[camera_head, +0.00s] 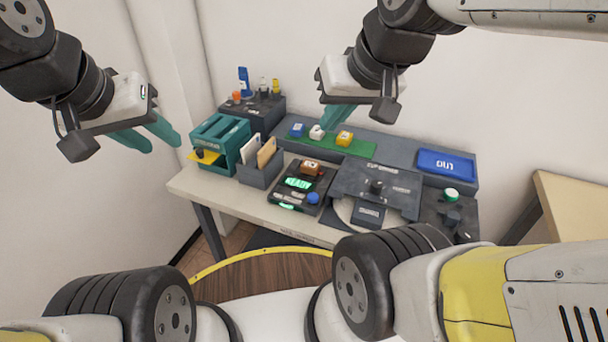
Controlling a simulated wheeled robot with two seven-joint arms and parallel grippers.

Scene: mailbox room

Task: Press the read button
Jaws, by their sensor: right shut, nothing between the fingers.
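A dark device (278,194) with a lit green READY display (297,183) sits at the front middle of the desk. It has a round blue button (313,198) at its right and a brown block (311,168) at its back. I cannot read which button is the read button. My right gripper (327,126) is shut and empty, in the air above and behind the device. My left gripper (164,146) is open and empty, in the air left of the teal rack.
A teal rack (237,139), a grey card holder (258,174) and a dark box (262,108) with small bottles stand left. Blue, white and yellow pieces sit on a green strip (357,149). A dark machine (402,183), a blue OUT tray (446,162) and a green knob (451,195) are right.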

